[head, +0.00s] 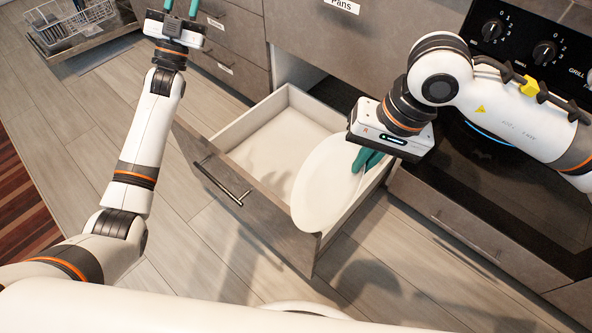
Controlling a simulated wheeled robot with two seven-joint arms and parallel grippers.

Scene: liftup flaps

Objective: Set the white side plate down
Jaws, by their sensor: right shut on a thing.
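The white side plate (323,188) is tilted over the right part of an open drawer (222,141). Its lower edge is near the drawer's front right corner; I cannot tell whether it touches the drawer. My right gripper (366,161), with green fingers, is shut on the plate's right edge. The gripper body hides a little of the space behind the plate. My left gripper (180,8) is at the top left, far from the plate, with its two green fingers apart and nothing visible between them. Its fingertips run near the top of the picture.
The drawer's visible floor is bare on the left and middle. A black oven with knobs (543,53) stands at the right. A pulled-out dishwasher rack (68,22) is at the top left. A drawer labelled "Pans" (341,5) is above. Wood floor is clear at the left.

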